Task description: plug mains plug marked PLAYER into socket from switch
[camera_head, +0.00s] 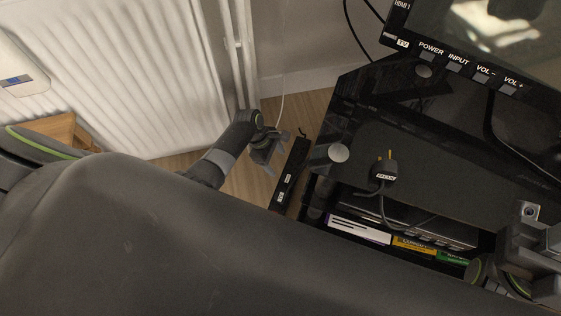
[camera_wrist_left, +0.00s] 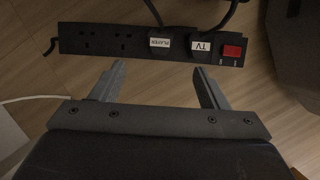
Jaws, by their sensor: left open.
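A black power strip (camera_wrist_left: 86,42) lies on the wooden floor; it also shows in the head view (camera_head: 290,176). In the left wrist view, a black plug labelled PLAYER (camera_wrist_left: 162,43) and one labelled TV (camera_wrist_left: 201,46) sit on it, the TV one beside the red switch (camera_wrist_left: 233,51). Two sockets at the left are empty. Another black plug (camera_head: 384,172) with brass pins lies on the dark stand; I cannot read its label. My left gripper (camera_head: 268,154) is open and empty, left of the strip; its fingers show in the wrist view (camera_wrist_left: 160,72). My right gripper (camera_head: 535,250) is partly visible at lower right.
The dark TV stand (camera_head: 345,120) has a TV (camera_head: 470,68) on it and disc cases (camera_head: 360,229) below. A white radiator (camera_head: 110,70) stands at the left. A thin white cable (camera_head: 282,70) hangs by the wall. Bare floor lies around the strip.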

